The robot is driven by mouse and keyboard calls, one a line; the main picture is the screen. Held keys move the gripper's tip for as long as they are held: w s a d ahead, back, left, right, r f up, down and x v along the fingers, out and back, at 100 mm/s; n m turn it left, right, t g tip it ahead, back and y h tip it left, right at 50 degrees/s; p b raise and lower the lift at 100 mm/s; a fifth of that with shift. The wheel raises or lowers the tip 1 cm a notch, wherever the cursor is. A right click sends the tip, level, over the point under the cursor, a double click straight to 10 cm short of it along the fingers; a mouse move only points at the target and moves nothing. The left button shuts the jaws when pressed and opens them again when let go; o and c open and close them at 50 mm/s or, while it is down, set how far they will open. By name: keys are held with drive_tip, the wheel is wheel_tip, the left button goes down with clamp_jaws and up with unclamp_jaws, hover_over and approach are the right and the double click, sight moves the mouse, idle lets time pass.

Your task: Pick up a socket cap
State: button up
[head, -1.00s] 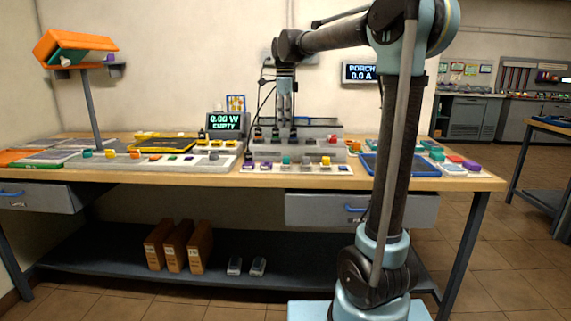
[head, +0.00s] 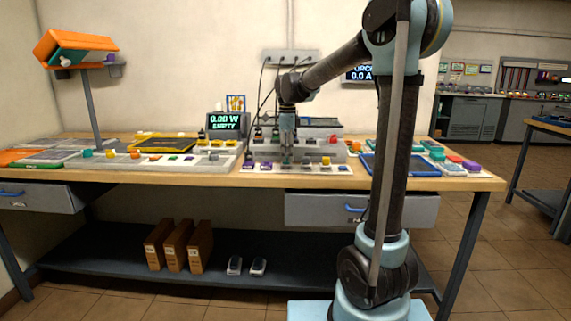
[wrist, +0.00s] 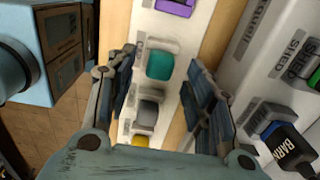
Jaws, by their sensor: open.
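A white strip (wrist: 185,32) holds a row of coloured socket caps, and it also shows along the bench front in the head view (head: 345,170). In the wrist view a teal cap (wrist: 160,66) sits between my fingers, with a grey cap (wrist: 147,114) below it, a purple cap (wrist: 175,6) above and part of a yellow cap (wrist: 140,140) at the bottom. My gripper (wrist: 161,72) is open and empty, pointing down over the strip, one finger on each side of the teal cap. In the head view my gripper (head: 287,160) hides the teal cap; finger height is unclear.
A stepped grey panel with black plugs, including one labelled BARR (wrist: 291,146), stands just behind the strip. A blue tray (head: 440,169) lies to the right on the bench. A grey board (head: 200,164) with small coloured parts lies to the left.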

drive_tip(key=shift+f, duration=0.55)
drive_tip(key=c, duration=0.9)
